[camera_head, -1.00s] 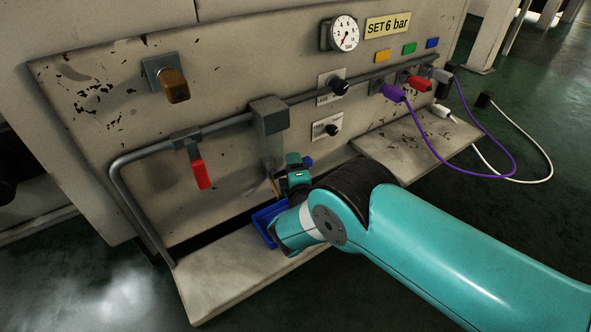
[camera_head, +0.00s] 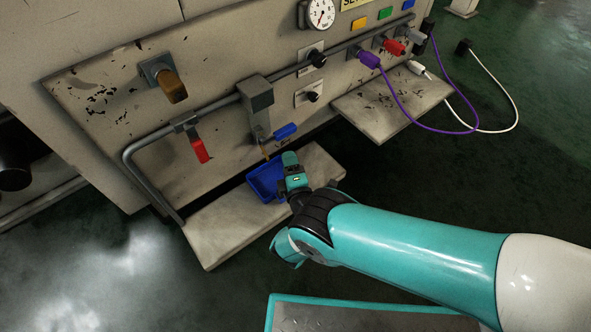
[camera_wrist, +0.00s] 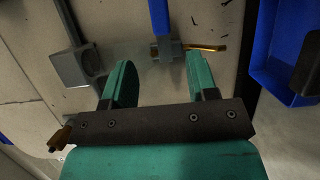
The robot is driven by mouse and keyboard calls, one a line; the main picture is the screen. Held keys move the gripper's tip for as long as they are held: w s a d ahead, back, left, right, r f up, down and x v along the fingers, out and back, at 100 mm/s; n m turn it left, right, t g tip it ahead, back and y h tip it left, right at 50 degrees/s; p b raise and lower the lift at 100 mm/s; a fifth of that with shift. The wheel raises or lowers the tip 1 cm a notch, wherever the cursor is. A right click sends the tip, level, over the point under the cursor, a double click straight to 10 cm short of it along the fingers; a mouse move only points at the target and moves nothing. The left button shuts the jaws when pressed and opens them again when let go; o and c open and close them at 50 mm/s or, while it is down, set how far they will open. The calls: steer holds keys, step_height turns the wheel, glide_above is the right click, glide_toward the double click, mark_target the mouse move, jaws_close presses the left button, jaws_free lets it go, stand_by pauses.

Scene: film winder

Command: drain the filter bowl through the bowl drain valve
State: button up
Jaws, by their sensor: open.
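The filter housing (camera_head: 257,95) is a grey block on the pipe, with a clear bowl (camera_head: 260,124) below it. Under the bowl, the drain valve's blue lever (camera_head: 286,131) points sideways to the right, and its brass spout (camera_head: 264,151) points down. A blue tray (camera_head: 257,190) lies below the spout. In the wrist view, the blue lever (camera_wrist: 158,16) stands crosswise to the brass spout (camera_wrist: 205,47). My gripper (camera_head: 290,160) is open and empty, in front of and below the valve, apart from the lever. Its two teal fingers (camera_wrist: 161,75) are spread in the wrist view.
A red lever (camera_head: 201,150) hangs from the pipe at left. An amber lamp-like part (camera_head: 170,84) is above it. A gauge (camera_head: 320,14) and two black knobs are at right. Purple (camera_head: 430,125) and white cables loop at right. The shelf's (camera_head: 225,230) left part is clear.

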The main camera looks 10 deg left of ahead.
steer(key=shift+p+v, duration=2.5)
steer(key=shift+v, duration=0.35)
